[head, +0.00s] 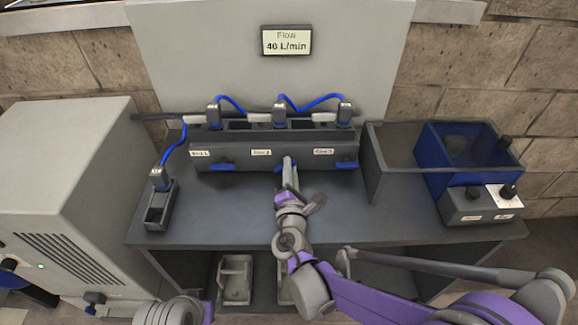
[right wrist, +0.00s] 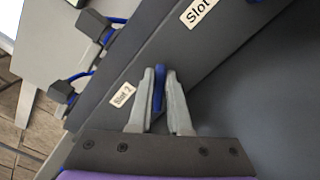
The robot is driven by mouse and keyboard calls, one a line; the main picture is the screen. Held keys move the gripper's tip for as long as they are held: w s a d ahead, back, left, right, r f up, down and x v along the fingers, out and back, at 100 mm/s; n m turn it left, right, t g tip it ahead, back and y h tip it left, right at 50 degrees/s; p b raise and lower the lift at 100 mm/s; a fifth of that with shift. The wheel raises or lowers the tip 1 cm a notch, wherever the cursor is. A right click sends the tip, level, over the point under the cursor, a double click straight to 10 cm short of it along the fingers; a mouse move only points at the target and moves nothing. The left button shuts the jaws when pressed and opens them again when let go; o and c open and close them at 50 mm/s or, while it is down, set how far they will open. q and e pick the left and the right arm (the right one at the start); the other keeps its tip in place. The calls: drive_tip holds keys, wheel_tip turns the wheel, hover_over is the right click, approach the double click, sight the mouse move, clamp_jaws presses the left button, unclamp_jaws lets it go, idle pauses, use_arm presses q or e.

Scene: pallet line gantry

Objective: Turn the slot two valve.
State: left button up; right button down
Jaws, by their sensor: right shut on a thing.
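The slot two valve is a small blue handle (head: 279,169) on the front of the dark manifold (head: 215,152), below the middle label (head: 261,152). My right gripper (head: 287,166) is at this handle. In the right wrist view the two grey fingers (right wrist: 160,100) are shut around the upright blue handle (right wrist: 159,88), one on each side. The fingers hide part of the handle in the head view. My left gripper is not in view; only part of my left arm shows at the bottom left.
Blue handles of slot one (head: 222,166) and slot three (head: 346,164) sit on either side. Blue hoses (head: 318,103) run above. A sign (head: 286,40) reads "Flow 40 L/min". The bench front (head: 215,225) is clear.

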drive_tip(key=m, duration=0.3)
drive_tip(key=shift+d+f+m, duration=0.15)
drive_tip(key=shift+f+m, duration=0.1)
drive_tip(key=shift+m, duration=0.15)
drive_tip(key=shift+f+m+p, duration=0.25)
drive_tip(key=shift+m+p, duration=0.05)
drive_tip(key=shift+m, duration=1.4)
drive_tip(key=c, duration=0.9)
unclamp_jaws()
drive_tip(key=shift+o, duration=0.2)
drive_tip(key=s, duration=1.1)
